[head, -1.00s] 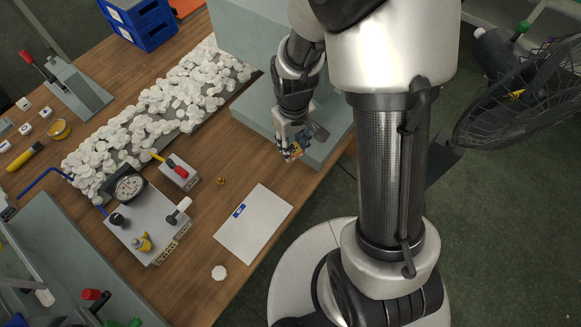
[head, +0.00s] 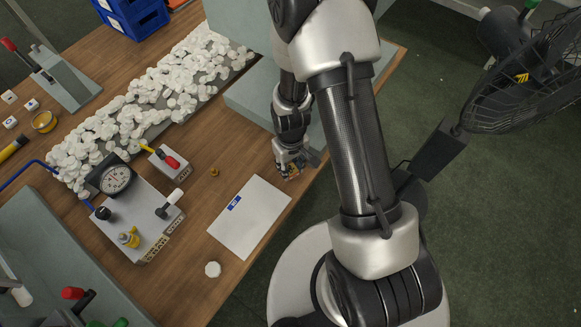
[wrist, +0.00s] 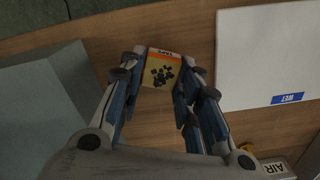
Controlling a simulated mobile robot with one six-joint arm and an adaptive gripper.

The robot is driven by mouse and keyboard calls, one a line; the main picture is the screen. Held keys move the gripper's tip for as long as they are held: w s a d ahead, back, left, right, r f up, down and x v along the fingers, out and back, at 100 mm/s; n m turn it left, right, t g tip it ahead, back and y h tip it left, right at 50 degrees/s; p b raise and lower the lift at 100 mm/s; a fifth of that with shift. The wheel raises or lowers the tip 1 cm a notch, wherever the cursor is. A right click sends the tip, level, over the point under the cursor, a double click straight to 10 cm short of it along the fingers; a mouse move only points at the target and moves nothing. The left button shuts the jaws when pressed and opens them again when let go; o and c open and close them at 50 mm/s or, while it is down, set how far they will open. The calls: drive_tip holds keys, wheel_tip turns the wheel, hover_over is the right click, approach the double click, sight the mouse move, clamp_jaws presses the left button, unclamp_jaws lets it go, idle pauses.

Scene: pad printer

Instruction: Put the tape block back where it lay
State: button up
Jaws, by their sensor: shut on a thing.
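The tape block (wrist: 161,72), a small cream block with an orange edge and dark specks on its face, is between my fingers in the wrist view. My gripper (wrist: 158,88) is shut on it, one finger pad on each side. In the head view my gripper (head: 290,173) is over the bare wood between the grey machine base and the white sheet. The tape block there is mostly hidden by the fingers. I cannot tell whether it touches the table.
The white sheet (head: 252,222) with a blue "WET" label lies beside the gripper. The grey machine base (head: 255,105) stands behind it. A small brass piece (head: 214,172), the AIR valve box (head: 168,168) and a white cap (head: 212,269) are to the left. The table's edge (head: 311,190) is close.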

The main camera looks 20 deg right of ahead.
drive_tip(key=shift+f, duration=0.25)
drive_tip(key=o, duration=1)
wheel_tip(320, 180, up, 13)
drive_tip(key=p, duration=0.5)
wheel_tip(320, 180, up, 16)
drive_tip(key=m+t, duration=0.1)
drive_tip(key=t, duration=0.1)
hover_over(290, 168)
drive_tip(key=s, duration=0.3)
drive_tip(key=shift+s+d+r+m+t, duration=0.1)
drive_tip(key=shift+s+r+m+t, duration=0.25)
drive_tip(key=shift+s+r, duration=1.7)
drive_tip(key=shift+s+d+r+m+t, duration=0.15)
drive_tip(key=shift+s+r+t, duration=0.35)
drive_tip(key=shift+s+r, duration=1.55)
drive_tip(key=shift+s+a+r+m+t, duration=0.1)
drive_tip(key=shift+s+r+m+t, duration=0.3)
drive_tip(key=shift+s+r, duration=1.6)
drive_tip(key=shift+s+f, duration=0.15)
drive_tip(key=shift+f, duration=0.05)
